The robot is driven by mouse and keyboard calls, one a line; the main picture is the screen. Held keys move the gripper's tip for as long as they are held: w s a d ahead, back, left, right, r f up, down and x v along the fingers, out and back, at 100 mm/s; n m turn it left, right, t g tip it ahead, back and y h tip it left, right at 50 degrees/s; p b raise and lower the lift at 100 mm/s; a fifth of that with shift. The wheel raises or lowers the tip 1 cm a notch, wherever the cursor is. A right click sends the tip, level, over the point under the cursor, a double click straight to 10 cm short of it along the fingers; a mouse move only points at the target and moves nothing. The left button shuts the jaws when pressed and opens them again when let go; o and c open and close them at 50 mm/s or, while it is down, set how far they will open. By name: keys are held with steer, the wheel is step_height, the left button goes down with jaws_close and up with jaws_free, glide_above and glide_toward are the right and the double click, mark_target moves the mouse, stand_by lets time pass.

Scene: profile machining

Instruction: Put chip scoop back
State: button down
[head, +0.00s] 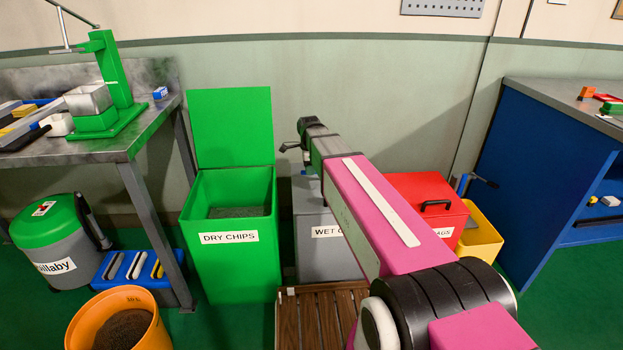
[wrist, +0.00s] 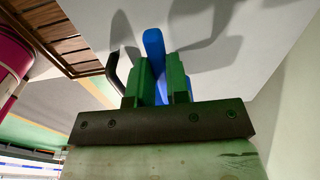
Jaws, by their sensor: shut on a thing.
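My gripper (wrist: 160,82) has green fingers and is shut on a blue handle (wrist: 154,45), which I take to be the chip scoop's. The handle stands up between the fingers over a pale grey surface. The rest of the scoop is hidden behind the gripper body. In the head view, my arm reaches out over the grey bin labelled "WET C..." (head: 315,231), and the gripper and blue handle cannot be made out there. A bent black bar (wrist: 113,72) shows just left of the fingers; I cannot tell what it belongs to.
The green "DRY CHIPS" bin (head: 226,268) stands open left of the grey bin. A red box (head: 430,190) and a yellow bin (head: 481,236) with a tool in it stand right. An orange bucket (head: 77,335) and blue caddy (head: 115,284) are at left. Wooden slats (head: 313,320) lie in front.

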steer(key=shift+d+f, duration=0.2)
steer(key=shift+f, duration=2.05)
steer(key=c, duration=1.1)
jaws_free()
steer(key=r, duration=1.2)
steer(key=shift+a+r, duration=0.15)
steer(key=shift+a, duration=0.05)
